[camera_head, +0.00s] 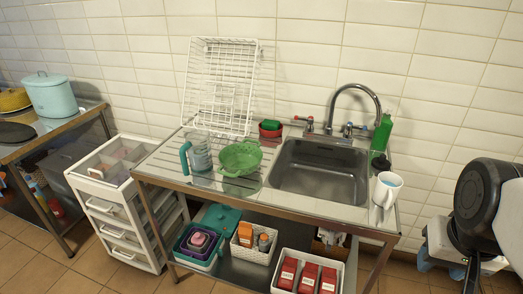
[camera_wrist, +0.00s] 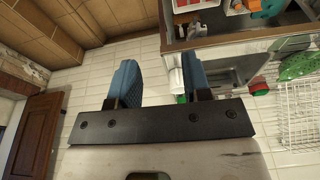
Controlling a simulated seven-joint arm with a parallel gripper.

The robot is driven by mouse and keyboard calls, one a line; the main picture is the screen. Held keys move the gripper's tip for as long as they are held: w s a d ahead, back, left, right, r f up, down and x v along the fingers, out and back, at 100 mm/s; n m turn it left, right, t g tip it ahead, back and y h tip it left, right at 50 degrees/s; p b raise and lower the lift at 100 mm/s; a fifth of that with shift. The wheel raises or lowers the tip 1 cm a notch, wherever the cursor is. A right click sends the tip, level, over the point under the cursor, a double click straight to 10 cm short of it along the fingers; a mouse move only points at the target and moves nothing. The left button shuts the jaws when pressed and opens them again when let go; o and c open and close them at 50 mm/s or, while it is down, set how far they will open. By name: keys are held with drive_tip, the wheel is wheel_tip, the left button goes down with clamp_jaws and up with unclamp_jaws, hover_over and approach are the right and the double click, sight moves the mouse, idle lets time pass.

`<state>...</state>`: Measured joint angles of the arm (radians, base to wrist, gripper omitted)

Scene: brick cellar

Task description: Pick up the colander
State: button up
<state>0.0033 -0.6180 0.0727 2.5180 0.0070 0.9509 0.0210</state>
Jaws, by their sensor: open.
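In the head view my arm is at the lower right, well away from the colander, past the sink's right end.
A teal-handled glass jug (camera_head: 197,154) stands close left of the colander. A white wire rack (camera_head: 218,88) leans behind it. The sink basin (camera_head: 318,170), faucet (camera_head: 356,101), green bottle (camera_head: 383,132) and white mug (camera_head: 387,188) lie between the colander and my arm.

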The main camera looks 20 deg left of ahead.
drive_tip(key=w+a+f+m+g+y, duration=0.1)
drive_tip(key=w+a+g+y, duration=0.2)
drive_tip(key=w+a, duration=0.75)
drive_tip(key=w+a+f+m+g+y, duration=0.1)
drive_tip(key=w+a+m+g+y, duration=0.15)
drive_tip(key=w+a, duration=0.75)
drive_tip(key=m+g+y, duration=0.3)
drive_tip(key=g+y, duration=0.2)
drive_tip(key=y, duration=0.1)
approach(238, 171)
drive_tip(key=v, duration=0.3)
drive_tip(key=shift+w+d+f+n+t, duration=0.2)
drive_tip(key=shift+w+d+n+t, duration=0.1)
drive_tip(key=shift+d, duration=0.1)
drive_tip(key=shift+x, duration=1.25)
drive_tip(key=shift+s+a, duration=0.1)
drive_tip(key=shift+x, duration=2.55)
